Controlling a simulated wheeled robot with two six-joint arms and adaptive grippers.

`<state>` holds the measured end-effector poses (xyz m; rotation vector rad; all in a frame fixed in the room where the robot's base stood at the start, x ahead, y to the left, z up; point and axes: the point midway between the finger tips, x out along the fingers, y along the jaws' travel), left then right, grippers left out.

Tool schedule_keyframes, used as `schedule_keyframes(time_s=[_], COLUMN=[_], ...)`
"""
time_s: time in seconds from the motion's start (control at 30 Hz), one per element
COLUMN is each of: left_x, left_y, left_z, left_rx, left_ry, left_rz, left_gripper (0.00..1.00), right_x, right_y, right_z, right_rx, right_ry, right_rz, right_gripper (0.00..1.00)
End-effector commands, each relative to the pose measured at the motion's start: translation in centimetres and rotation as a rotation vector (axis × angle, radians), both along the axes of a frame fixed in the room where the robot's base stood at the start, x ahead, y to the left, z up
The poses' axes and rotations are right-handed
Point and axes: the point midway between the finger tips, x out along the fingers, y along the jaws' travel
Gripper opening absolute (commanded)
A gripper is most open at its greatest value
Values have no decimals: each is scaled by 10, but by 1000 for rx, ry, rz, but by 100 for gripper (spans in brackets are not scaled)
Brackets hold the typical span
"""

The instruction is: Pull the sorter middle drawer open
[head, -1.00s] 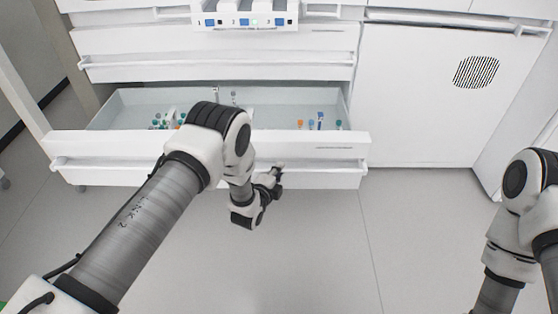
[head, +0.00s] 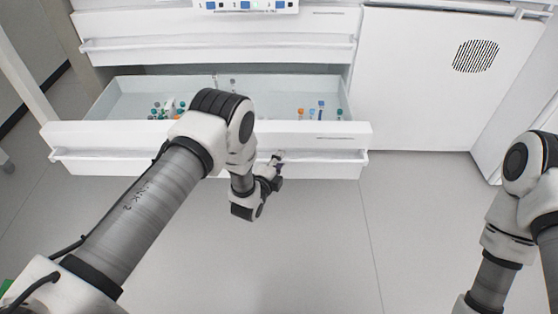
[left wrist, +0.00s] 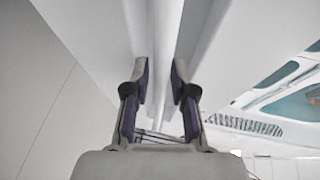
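The sorter drawer (head: 215,133) under a shut upper drawer stands pulled out, and its tray shows. A long white handle bar (head: 120,155) runs along its front. My left gripper (head: 277,160) is at this bar, right of its middle. In the left wrist view, its two fingers (left wrist: 160,80) lie on either side of the white bar (left wrist: 165,30), close against it, and look closed on it. My own left arm hides part of the drawer front and tray. My right gripper is out of view; only its arm shows at the right edge.
Several small tubes with coloured caps (head: 321,107) stand in the open drawer. The shut upper drawer (head: 215,50) is above it. A white cabinet with a round vent (head: 475,56) stands at the right. The grey floor (head: 320,240) before the drawer is clear.

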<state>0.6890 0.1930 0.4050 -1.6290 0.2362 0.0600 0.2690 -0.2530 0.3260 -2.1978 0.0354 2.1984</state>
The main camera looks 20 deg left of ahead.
Motion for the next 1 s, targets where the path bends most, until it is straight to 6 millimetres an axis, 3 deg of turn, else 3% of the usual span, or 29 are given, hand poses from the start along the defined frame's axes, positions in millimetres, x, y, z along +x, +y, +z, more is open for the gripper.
schedule_keyframes(time_s=[0.27, 0.37, 0.7, 0.83, 1.0], left_x=[-6, -22, -102, -116, -118], left_y=[1, 3, 13, 14, 14], left_z=[1, 4, 18, 21, 22], left_rx=[0, 0, -1, 0, 0], left_ry=[1, 3, 4, 2, 0], left_rz=[0, 0, 0, 0, 0], left_gripper=[25, 25, 25, 25, 25], right_x=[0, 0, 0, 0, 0], right_y=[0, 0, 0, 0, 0], right_z=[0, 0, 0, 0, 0], right_rx=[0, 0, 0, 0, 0], right_ry=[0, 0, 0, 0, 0], right_rz=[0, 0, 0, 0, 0], right_gripper=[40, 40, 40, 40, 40])
